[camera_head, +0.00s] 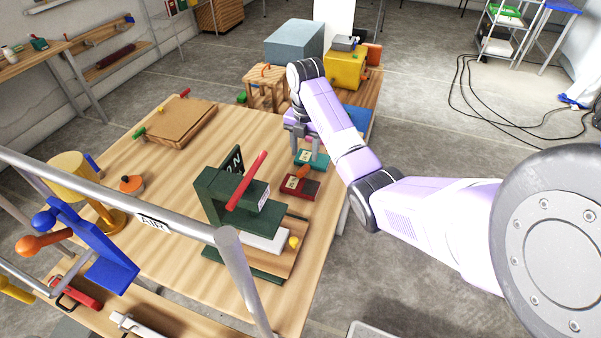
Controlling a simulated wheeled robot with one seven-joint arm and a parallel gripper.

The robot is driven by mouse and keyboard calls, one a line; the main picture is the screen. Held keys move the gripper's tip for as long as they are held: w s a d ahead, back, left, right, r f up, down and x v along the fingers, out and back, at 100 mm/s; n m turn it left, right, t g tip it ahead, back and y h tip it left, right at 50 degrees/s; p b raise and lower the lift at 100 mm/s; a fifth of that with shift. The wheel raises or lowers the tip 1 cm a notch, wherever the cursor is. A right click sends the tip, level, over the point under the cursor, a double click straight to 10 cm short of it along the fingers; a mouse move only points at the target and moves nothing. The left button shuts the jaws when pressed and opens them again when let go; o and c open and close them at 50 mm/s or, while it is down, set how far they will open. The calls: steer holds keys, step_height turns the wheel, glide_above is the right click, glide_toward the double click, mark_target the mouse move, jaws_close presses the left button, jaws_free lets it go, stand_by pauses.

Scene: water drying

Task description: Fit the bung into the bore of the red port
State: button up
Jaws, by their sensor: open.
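The red port (310,190) is a dark red block with a pale label, on the wooden table right of the dark green press. A small orange piece (303,171), which looks like the bung, is at the red block's back edge. I cannot tell whether it sits in a bore or only lies against the block. A teal block (318,163) with a pale label is just behind. My gripper (306,151) points down over the teal block, fingers apart, behind the orange piece. I see nothing between the fingers. The bore itself cannot be made out.
The dark green press (207,190) with its red lever (247,180) stands left of the port. A metal rail (120,200) crosses the left foreground. A wooden stool (267,88) and yellow box (344,68) stand behind. The table's middle left is clear.

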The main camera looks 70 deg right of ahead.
mark_target(303, 168)
steer(key=shift+w+a+f+p, duration=0.15)
steer(key=shift+f+p, duration=0.2)
steer(key=shift+f, duration=1.6)
steer(key=shift+s+a+f+p, duration=0.1)
steer(key=shift+f+p, duration=0.2)
steer(key=shift+f, duration=1.6)
jaws_close()
